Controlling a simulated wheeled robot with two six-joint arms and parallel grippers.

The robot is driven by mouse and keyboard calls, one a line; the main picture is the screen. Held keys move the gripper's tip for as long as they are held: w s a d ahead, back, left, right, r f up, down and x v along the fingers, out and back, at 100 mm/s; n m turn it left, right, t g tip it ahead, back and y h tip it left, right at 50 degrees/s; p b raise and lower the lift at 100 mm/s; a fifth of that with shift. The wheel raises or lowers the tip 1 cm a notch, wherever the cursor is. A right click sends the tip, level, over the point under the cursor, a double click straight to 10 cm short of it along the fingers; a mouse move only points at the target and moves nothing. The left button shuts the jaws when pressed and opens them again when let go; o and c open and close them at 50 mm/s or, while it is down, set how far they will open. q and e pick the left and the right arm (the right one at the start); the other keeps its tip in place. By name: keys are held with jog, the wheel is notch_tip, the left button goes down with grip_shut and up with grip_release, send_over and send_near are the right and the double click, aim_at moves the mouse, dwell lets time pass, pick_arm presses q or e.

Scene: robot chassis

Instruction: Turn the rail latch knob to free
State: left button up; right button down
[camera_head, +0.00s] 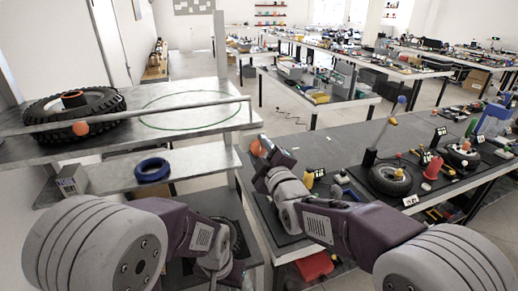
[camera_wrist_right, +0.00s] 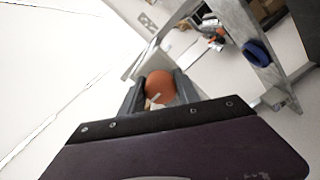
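An orange ball-shaped knob (camera_head: 256,147) is at the tip of my right gripper (camera_head: 262,146), beside the upright post at the right end of the rack. In the right wrist view the knob (camera_wrist_right: 160,90) has a short white mark and fills the gap between the two grey fingers (camera_wrist_right: 160,88), which appear to touch it on both sides. A second orange ball (camera_head: 81,128) sits on the grey rail (camera_head: 190,108) along the front of the upper shelf. My left arm comes in at lower left; its gripper is hidden or outside the frame.
The upper shelf (camera_head: 205,125) bears a black tire (camera_head: 50,112) and a green ring outline. A blue ring (camera_head: 152,170) and a grey box (camera_head: 71,180) are on the lower shelf. A dark workbench (camera_head: 345,135) with wheels, tools and labels stands at the right.

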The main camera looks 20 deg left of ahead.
jog(key=shift+f+m+b, duration=0.15)
jog(key=shift+m+b, duration=0.45)
jog(key=shift+b, duration=0.35)
jog(key=m+b, duration=0.6)
jog(key=shift+m+b, duration=0.85)
jog(key=shift+m, duration=0.05)
jog(key=m+b, duration=0.3)
jog(key=m, duration=0.1)
jog(key=shift+a+m, duration=0.1)
jog(key=shift+m, duration=0.2)
jog(key=shift+r+m+b, duration=0.2)
jog(key=shift+m+b, duration=0.25)
jog(key=shift+m, duration=0.55)
jog(key=shift+r+m+b, duration=0.15)
jog(key=shift+m+b, duration=0.25)
jog(key=shift+m, duration=0.9)
jog(key=c, duration=0.9)
grip_release()
jog(key=shift+f, duration=0.1)
